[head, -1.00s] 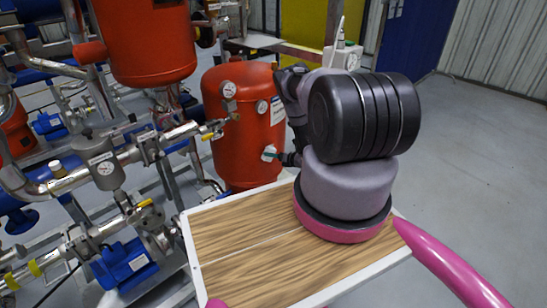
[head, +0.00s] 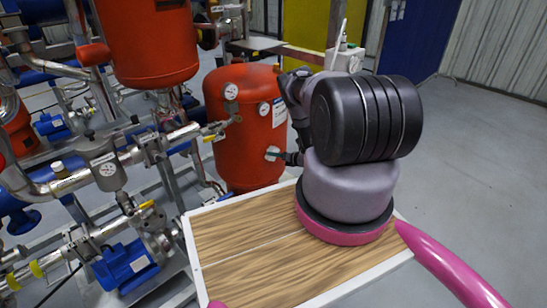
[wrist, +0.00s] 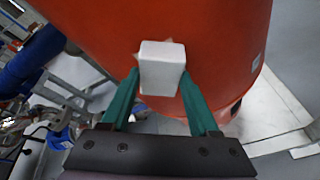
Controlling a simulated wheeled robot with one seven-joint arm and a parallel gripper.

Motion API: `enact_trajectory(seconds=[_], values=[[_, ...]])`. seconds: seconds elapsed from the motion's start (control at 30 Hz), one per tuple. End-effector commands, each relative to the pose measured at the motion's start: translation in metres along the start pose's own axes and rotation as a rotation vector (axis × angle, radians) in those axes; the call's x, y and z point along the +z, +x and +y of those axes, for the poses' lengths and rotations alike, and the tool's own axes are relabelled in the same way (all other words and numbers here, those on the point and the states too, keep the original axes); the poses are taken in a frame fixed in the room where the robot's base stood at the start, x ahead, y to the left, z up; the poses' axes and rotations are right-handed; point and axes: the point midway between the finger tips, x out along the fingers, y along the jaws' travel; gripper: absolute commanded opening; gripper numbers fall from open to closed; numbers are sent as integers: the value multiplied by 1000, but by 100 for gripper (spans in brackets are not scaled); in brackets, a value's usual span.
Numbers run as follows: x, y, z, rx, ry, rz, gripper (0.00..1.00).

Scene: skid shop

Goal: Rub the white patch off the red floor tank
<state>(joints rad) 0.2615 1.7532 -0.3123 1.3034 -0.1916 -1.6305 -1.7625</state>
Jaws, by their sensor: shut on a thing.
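The red floor tank (head: 240,130) stands upright beyond my arm in the head view. It also fills the top of the wrist view (wrist: 225,40). My gripper (wrist: 160,76) has green fingers shut on a white block (wrist: 162,56), held at the tank's wall. I cannot tell whether the block presses on the wall or is just short of it. A small pale tan edge (wrist: 138,48) shows beside the block's left side, perhaps part of the patch; the block hides the rest. In the head view the gripper (head: 274,154) is small, at the tank's right side.
Gauges (head: 231,91) and a white label (head: 279,112) sit on the tank. Pipes, valves and a blue pump (head: 125,268) crowd the left. A larger red tank (head: 148,40) hangs above left. Open grey floor (head: 480,150) lies to the right.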

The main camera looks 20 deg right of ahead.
Motion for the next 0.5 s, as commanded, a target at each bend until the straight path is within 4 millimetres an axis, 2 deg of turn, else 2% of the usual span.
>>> enact_trajectory(seconds=[0.23, 0.5], values=[[10, -5, -18, 0, -1, -1, 17], [11, -2, -17, 1, 0, -1, 17]])
